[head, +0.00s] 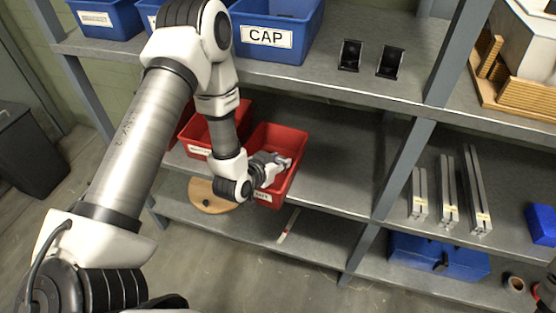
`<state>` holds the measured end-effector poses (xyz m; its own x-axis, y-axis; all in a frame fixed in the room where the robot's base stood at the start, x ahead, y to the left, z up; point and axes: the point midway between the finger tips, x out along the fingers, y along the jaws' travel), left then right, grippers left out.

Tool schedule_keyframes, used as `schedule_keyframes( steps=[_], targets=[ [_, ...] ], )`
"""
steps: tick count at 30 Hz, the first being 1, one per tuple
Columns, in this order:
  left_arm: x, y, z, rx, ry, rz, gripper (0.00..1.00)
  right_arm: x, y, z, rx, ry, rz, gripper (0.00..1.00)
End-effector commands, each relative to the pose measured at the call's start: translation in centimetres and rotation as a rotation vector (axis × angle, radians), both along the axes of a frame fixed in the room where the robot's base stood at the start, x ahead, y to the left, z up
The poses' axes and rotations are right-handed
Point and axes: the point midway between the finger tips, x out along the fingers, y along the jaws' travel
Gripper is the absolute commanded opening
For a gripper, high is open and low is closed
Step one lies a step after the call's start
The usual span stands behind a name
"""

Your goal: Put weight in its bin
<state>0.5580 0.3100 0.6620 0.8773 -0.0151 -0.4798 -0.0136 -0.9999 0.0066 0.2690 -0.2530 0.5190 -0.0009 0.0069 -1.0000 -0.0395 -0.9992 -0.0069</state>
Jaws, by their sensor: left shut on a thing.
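My left gripper (277,164) reaches into the opening of a red bin (291,140) on the middle shelf. It is shut on a small grey thing, apparently the weight, which is mostly hidden by the fingers and hard to make out. The gripper is over or inside the bin; I cannot tell how deep. The front label of this bin is partly covered by my wrist and unreadable. Only a dark sliver at the lower right edge may belong to my right arm; its jaws cannot be made out.
Another red bin (197,133) stands to the left, partly behind my arm. A blue bin labelled CAP (265,38) and two black brackets (349,55) are on the shelf above. Grey metal bars (447,190) stand at right. The shelf right of the red bins is clear.

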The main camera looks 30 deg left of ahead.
Motion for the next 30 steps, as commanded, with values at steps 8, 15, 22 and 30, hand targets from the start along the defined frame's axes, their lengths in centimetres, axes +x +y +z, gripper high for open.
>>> schedule_keyframes(
  steps=[8,15,22,30],
  targets=[
    [0.0,0.0,-0.3,0.000,0.000,0.000,0.43,0.0,0.0,-0.2,0.000,0.000,0.000,0.00],
    [0.0,0.0,-0.3,0.000,-0.001,0.000,0.43,0.0,0.0,-0.2,0.000,0.000,0.000,0.00],
    [-1.0,0.1,1.5,-0.003,0.002,0.002,0.43,0.0,0.0,0.9,0.000,-0.001,0.000,0.00],
    [-7.8,0.2,5.2,-0.006,0.003,0.006,0.43,0.0,0.0,1.8,0.000,0.000,0.000,0.00]
  ],
)
